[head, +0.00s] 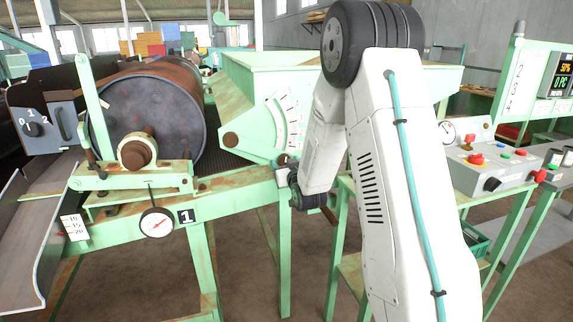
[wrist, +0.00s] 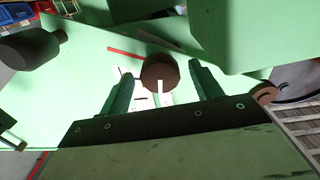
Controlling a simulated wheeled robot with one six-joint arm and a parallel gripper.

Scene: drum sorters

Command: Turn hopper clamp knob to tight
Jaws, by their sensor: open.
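A round brown knob (wrist: 159,70) with a white pointer line sits on the green hopper plate, in front of a white scale with a red strip. The pointer line runs downward in the wrist view. My gripper (wrist: 162,80) is open, one finger on each side of the knob, with visible gaps. I cannot tell how deep the fingers reach along it. In the head view, the green hopper (head: 265,75) carries a curved scale plate (head: 275,120). My gripper (head: 286,170) is at the plate's lower end, where it and my arm hide the knob.
A second brown round part (head: 230,139) sticks out of the hopper's lower left; a dark cylinder (wrist: 30,48) shows at the wrist view's left. A rusty drum (head: 150,105) stands left. A control box (head: 495,165) with buttons stands on the right.

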